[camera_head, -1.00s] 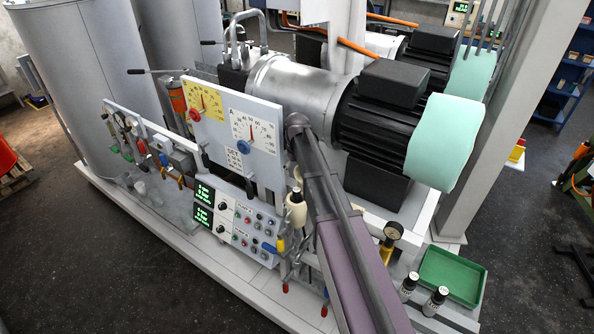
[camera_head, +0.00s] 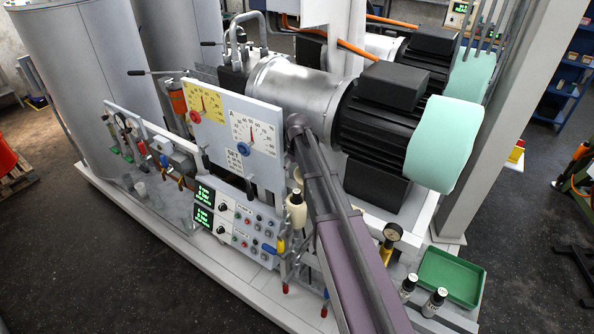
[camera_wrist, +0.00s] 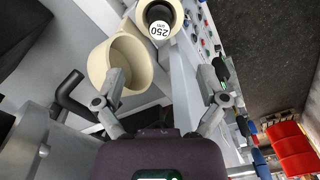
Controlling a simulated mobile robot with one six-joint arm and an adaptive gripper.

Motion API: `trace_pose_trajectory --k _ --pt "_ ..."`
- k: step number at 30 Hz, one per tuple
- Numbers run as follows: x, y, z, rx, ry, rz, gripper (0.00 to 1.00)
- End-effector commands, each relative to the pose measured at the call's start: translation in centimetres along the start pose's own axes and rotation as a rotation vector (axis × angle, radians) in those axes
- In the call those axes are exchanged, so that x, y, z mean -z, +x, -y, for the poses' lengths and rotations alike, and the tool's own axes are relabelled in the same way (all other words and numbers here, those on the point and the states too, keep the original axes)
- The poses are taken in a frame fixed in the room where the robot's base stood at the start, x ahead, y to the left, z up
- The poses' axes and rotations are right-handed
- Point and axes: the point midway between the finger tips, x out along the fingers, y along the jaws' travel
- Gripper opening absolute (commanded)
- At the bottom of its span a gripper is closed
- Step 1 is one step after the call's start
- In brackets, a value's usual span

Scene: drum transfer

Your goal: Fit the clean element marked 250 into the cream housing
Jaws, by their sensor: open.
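In the wrist view the cream housing (camera_wrist: 103,68) shows as an open, empty-looking cup left of centre. In the head view a cream cylinder (camera_head: 297,211) shows beside my arm, which hides my gripper.
The gauge board (camera_head: 236,135) and control panel (camera_head: 234,222) stand left of my arm. A large motor (camera_head: 385,130) stands behind it. A green tray (camera_head: 450,277), small bottles (camera_head: 435,302) and a brass-bodied gauge (camera_head: 391,234) are at the right. A dark pipe (camera_wrist: 68,92) shows in the wrist view.

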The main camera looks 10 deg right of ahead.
Motion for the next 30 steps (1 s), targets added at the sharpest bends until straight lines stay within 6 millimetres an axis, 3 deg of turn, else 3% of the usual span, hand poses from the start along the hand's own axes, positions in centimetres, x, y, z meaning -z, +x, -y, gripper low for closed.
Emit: trace_pose_trajectory --k 8,15,21,25,30 --pt "-6.1 0.0 1.6 -0.001 0.054 0.001 0.92" --pt "-14.7 0.0 3.9 -0.002 0.144 0.002 0.92" --pt "-20.8 0.0 5.4 -0.002 0.213 0.002 0.92" --pt "-23.1 0.0 5.9 -0.003 0.243 0.002 0.92" --pt "-24.1 -0.1 6.2 -0.003 0.258 0.003 0.92"
